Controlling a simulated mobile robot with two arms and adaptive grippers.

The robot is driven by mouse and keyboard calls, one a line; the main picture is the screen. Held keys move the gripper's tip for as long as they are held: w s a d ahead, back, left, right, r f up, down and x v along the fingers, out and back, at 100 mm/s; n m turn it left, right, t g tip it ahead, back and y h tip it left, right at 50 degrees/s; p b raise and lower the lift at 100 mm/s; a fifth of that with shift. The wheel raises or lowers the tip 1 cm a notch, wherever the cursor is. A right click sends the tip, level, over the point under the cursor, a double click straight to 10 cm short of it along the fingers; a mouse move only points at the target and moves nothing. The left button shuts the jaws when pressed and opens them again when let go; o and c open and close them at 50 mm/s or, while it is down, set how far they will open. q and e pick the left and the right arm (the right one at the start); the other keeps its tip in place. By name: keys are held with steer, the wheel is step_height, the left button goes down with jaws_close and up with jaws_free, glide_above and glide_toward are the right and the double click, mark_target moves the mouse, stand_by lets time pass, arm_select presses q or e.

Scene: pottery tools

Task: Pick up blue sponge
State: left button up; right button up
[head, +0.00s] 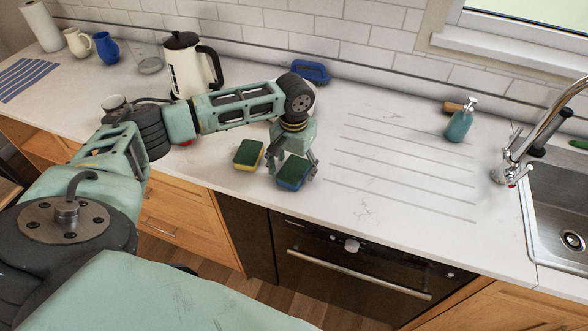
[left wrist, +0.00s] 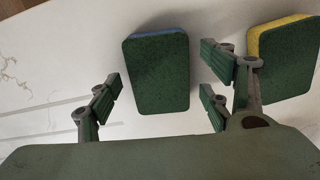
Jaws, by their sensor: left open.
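The blue sponge (head: 291,184), blue with a dark green top, lies on the white counter near its front edge. In the left wrist view the blue sponge (left wrist: 158,75) lies ahead of the gap between the fingers, with its green face toward the camera. My left gripper (head: 293,160) is open and points down over the blue sponge. In the left wrist view its fingers (left wrist: 155,107) stand on either side of the sponge's near end, with nothing gripped. Whether they touch it I cannot tell. My right gripper is not in view.
A yellow sponge (head: 248,154) with a green top lies just left; in the left wrist view the yellow sponge (left wrist: 285,58) is close to the right-hand fingers. A white kettle (head: 188,75) and a blue container (head: 311,71) stand behind. The ridged counter (head: 400,150) to the right is clear.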

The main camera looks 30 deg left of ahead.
mark_target(294, 168)
arm_select(q)
steer(key=c, duration=0.5)
steer(key=shift+c, duration=1.3)
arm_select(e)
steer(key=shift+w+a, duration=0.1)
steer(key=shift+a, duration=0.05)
arm_select(q)
steer(key=shift+r, duration=0.1)
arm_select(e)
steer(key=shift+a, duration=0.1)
arm_select(q)
steer(key=shift+r+b, duration=0.35)
steer(key=shift+r, duration=0.25)
step_height(294, 168, up, 3)
steer(key=shift+f+b, duration=0.1)
steer(key=shift+b, duration=0.4)
steer(key=s+d+r+b, duration=0.2)
steer(key=s+r, duration=0.5)
steer(key=s, duration=0.4)
steer(key=shift+s+d, duration=0.25)
steer(key=shift+d, duration=0.05)
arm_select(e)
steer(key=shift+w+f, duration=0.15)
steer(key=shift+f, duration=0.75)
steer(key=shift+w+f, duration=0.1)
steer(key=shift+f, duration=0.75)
